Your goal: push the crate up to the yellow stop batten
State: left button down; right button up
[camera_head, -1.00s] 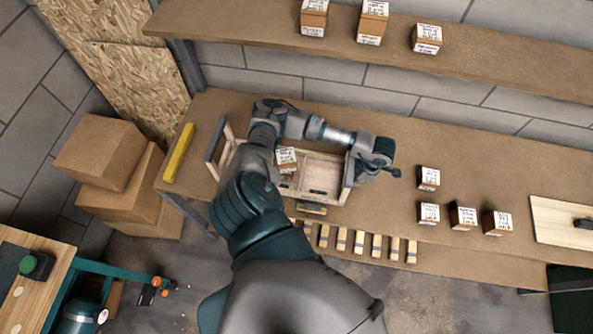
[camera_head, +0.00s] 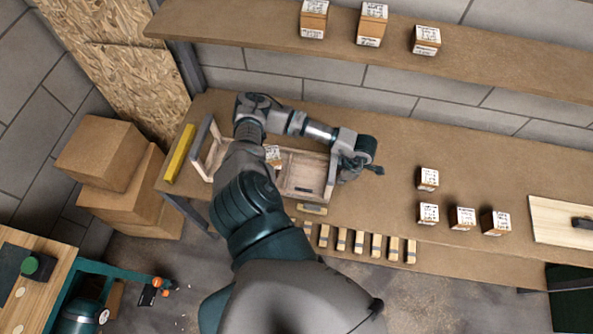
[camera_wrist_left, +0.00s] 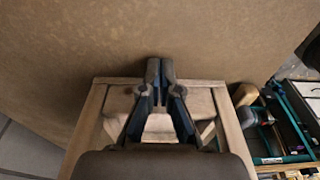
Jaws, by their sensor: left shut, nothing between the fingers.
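The crate (camera_head: 305,176) is a pale wooden open box with grey end pieces, on the workbench. A small labelled box (camera_head: 272,154) stands in it, partly behind my arm. The yellow stop batten (camera_head: 179,153) lies at the bench's left end, with a narrow gap between it and the crate's left end. My left gripper (camera_head: 346,177) is at the crate's right end, fingers shut and empty. In the left wrist view its fingertips (camera_wrist_left: 160,72) are together over the crate's wooden frame (camera_wrist_left: 236,135). Contact is hard to tell. My right gripper is out of view.
Several labelled boxes (camera_head: 428,178) stand on the bench to the right, clear of the crate. Several small wooden blocks (camera_head: 358,241) line the front ledge. A shelf (camera_head: 470,48) with boxes runs above the back. Cardboard boxes (camera_head: 103,167) are stacked left of the bench.

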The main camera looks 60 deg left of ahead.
aim_at(312, 176)
pick_arm(q)
jog(key=shift+s+a, duration=1.6)
jog(key=shift+s, duration=0.25)
jog(key=shift+s+a, duration=1.6)
jog(key=shift+s, duration=0.25)
jog(key=shift+w+d+r+p, duration=0.35)
jog(key=shift+w+d+r, duration=0.5)
jog(key=shift+w, duration=0.15)
jog(key=shift+w+d+r+p, duration=0.3)
jog(key=shift+w+d+r, duration=0.4)
jog(key=shift+w+d, duration=0.2)
